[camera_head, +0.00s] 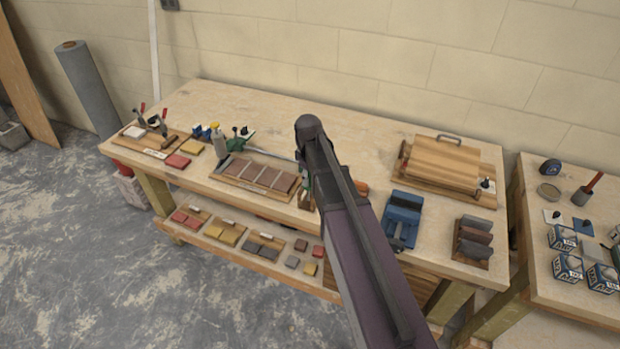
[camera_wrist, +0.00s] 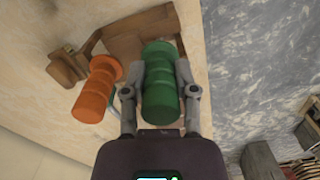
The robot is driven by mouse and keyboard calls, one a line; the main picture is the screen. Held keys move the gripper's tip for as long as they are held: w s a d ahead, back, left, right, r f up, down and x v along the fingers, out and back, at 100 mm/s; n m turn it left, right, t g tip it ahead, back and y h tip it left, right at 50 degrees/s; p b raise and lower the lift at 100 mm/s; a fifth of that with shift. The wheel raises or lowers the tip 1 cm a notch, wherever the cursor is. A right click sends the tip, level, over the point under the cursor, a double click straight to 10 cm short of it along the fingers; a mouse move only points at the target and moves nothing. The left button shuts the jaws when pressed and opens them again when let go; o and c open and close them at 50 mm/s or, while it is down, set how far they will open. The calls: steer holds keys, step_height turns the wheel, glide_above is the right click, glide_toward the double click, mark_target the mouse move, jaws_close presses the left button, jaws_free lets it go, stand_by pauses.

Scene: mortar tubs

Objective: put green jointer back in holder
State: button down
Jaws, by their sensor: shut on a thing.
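The green jointer (camera_wrist: 160,85) shows in the wrist view by its ribbed green handle, which sits between the two fingers of my gripper (camera_wrist: 160,88). My gripper is shut on that handle. The wooden holder (camera_wrist: 140,28) is just beyond the handle, near the table edge. An orange-handled jointer (camera_wrist: 96,90) stands to the left of the green one. Whether the green jointer touches the holder is hidden by its handle. In the head view my arm hides most of the gripper, and only a bit of the orange handle (camera_head: 362,188) shows beside it.
The workbench (camera_head: 270,110) has a tray of brown tiles (camera_head: 258,178) left of my arm and a blue tool (camera_head: 402,215) to its right. A wooden board with a handle (camera_head: 448,165) lies at the back right. The bench's back middle is clear.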

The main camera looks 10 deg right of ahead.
steer(key=shift+f+b, duration=0.35)
steer(key=shift+f, duration=0.15)
steer(key=shift+c, duration=1.5)
jaws_free()
steer(key=o, duration=0.3)
steer(key=shift+r, duration=0.2)
steer(key=shift+r+p, duration=3.85)
steer(key=shift+p, duration=0.2)
